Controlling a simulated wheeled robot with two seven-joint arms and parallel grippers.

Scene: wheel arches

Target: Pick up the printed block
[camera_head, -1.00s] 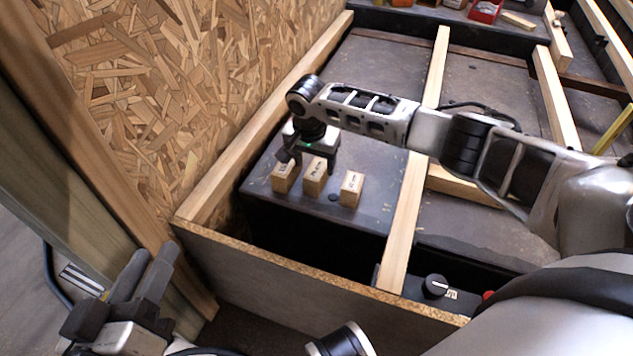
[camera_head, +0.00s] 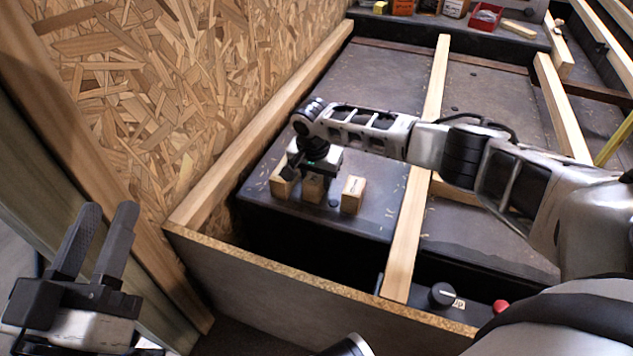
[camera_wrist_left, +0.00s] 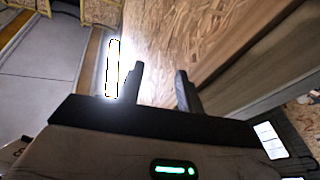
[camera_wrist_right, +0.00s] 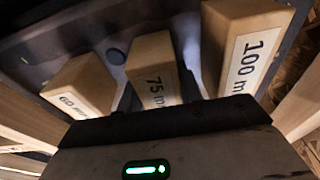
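Three wooden blocks with printed labels stand in a row on the dark surface: a left block (camera_head: 281,185), a middle block (camera_head: 312,190) and a right block (camera_head: 352,195). The right wrist view shows their labels: the 60 mm block (camera_wrist_right: 82,88), the 75 mm block (camera_wrist_right: 153,68) and the 100 mm block (camera_wrist_right: 245,45). My right gripper (camera_head: 312,177) is down over the middle, 75 mm block, with its fingers on either side; they look open, though contact is hard to see. My left gripper (camera_head: 108,212) is open and empty at the lower left, away from the blocks.
A chipboard wall (camera_head: 190,90) rises left of the blocks. A wooden beam (camera_head: 405,235) runs to their right, and a board edge (camera_head: 300,278) lies in front. A black knob (camera_head: 442,294) and a red button (camera_head: 501,307) sit at lower right.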

